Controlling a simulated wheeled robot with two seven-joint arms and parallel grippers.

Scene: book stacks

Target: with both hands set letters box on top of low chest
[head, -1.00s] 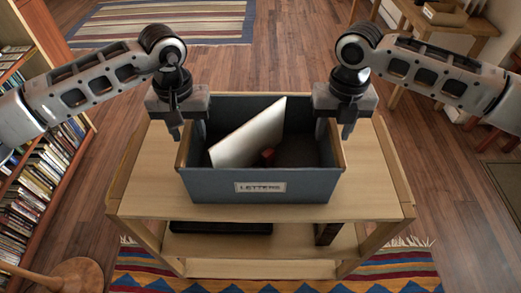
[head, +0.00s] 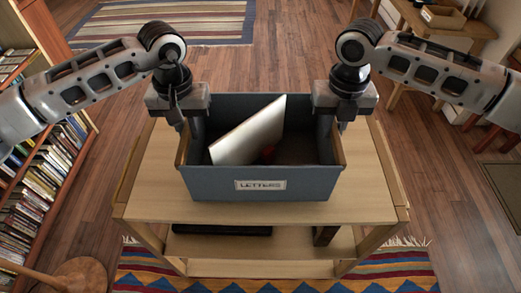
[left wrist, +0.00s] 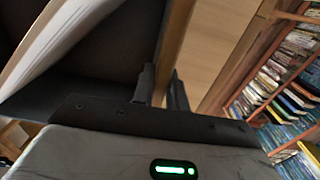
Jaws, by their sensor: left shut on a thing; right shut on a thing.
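The letters box (head: 225,184) is a dark blue-grey open box with wooden side rims and a "LETTERS" label on its front. It is upright over the top of a light wooden shelved stand (head: 160,190); I cannot tell whether it touches that top. My left gripper (head: 196,132) is shut on the box's left wall, and my right gripper (head: 325,132) on its right wall. In the left wrist view the fingers (left wrist: 163,92) straddle the wooden rim (left wrist: 174,45). A white slab-like item (head: 248,133) leans inside the box, beside a small red thing. I see nothing clearly recognisable as the low chest.
A bookcase (head: 45,190) full of books stands at the left. A round wooden piece (head: 75,275) is at the lower left. A patterned rug (head: 275,285) lies under the stand's front, another (head: 165,25) farther back. A wooden table (head: 455,25) is at the upper right. Bare floor lies between.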

